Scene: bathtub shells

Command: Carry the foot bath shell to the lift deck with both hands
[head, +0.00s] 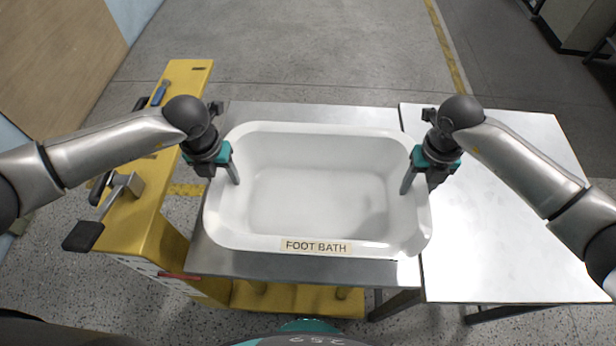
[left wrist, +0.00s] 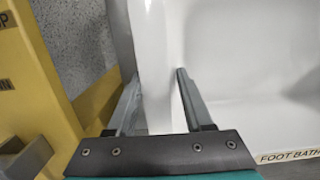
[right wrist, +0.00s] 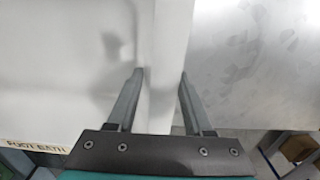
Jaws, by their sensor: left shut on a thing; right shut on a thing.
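The white foot bath shell (head: 317,200), with a "FOOT BATH" label on its front rim, is over the grey metal lift deck (head: 290,266) in the head view. I cannot tell whether its underside touches the deck. My left gripper (head: 234,180) is shut on the shell's left wall, which also shows between the fingers in the left wrist view (left wrist: 152,60). My right gripper (head: 406,188) is shut on the right wall, seen between the fingers in the right wrist view (right wrist: 163,60). The shell looks level, and its right end reaches the deck's right edge.
A light metal table (head: 500,220) stands to the right, close to the deck. The yellow lift frame (head: 150,215) with black handles is on the left. A yellow line (head: 448,45) runs along the open grey floor behind.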

